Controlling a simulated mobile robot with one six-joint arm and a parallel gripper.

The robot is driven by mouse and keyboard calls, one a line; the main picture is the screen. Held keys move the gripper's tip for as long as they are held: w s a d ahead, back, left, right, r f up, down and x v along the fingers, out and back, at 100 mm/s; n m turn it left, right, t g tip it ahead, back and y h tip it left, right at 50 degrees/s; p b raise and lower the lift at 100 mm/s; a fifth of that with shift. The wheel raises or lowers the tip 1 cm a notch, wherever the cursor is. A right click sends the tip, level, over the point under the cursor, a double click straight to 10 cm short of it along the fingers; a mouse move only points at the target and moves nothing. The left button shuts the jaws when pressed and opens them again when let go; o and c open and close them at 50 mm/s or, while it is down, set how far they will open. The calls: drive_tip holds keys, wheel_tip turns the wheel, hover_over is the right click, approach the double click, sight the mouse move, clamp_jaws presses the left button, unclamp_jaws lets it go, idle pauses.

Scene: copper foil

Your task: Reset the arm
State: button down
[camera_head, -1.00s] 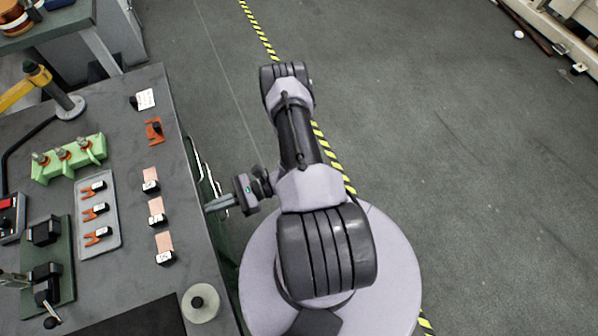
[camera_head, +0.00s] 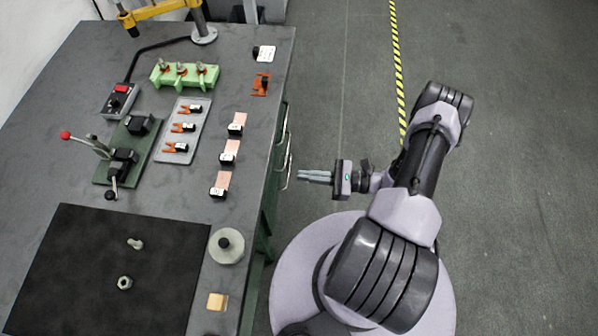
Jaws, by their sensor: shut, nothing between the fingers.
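My gripper (camera_head: 304,176) is shut and empty. Its fingers point left toward the side of the workbench (camera_head: 75,180), off the tabletop's right edge and near the handles on the bench side. A small gap shows between the fingertips and the bench edge, though the depth is hard to judge. My arm is folded over my round base, with its elbow at the upper right and the wrist turned back to the left.
On the bench stand copper pieces with black-and-white ends (camera_head: 228,158), a grey tray (camera_head: 168,157), a green block (camera_head: 184,77), a lever press (camera_head: 115,160), a black mat (camera_head: 60,260) and a spool (camera_head: 226,246). Floor on the right is clear, with a yellow-black stripe (camera_head: 396,60).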

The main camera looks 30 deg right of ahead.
drive_tip(key=v, duration=0.5)
drive_tip(key=w+a+r+n+g+h, duration=0.25)
drive_tip(key=r+n+g, duration=0.3)
drive_tip(key=r, duration=0.55)
drive_tip(key=w+a+r+n+g+h, duration=0.25)
drive_tip(key=r+n+g, duration=0.3)
drive_tip(key=r, duration=0.45)
drive_tip(key=s+a+r+n+t+h, duration=0.3)
drive_tip(key=s+a+r+n+h, duration=0.1)
drive_tip(key=r, duration=0.5)
drive_tip(key=s+a+r+n+t+h, duration=0.3)
drive_tip(key=s+a+r+n+h, duration=0.1)
drive_tip(key=r, duration=0.5)
drive_tip(key=s+a+n, duration=0.1)
drive_tip(key=s+a, duration=0.1)
drive_tip(key=shift+s+r+t, duration=0.25)
drive_tip(key=shift+s+t, duration=0.15)
drive_tip(key=shift+a, duration=0.1)
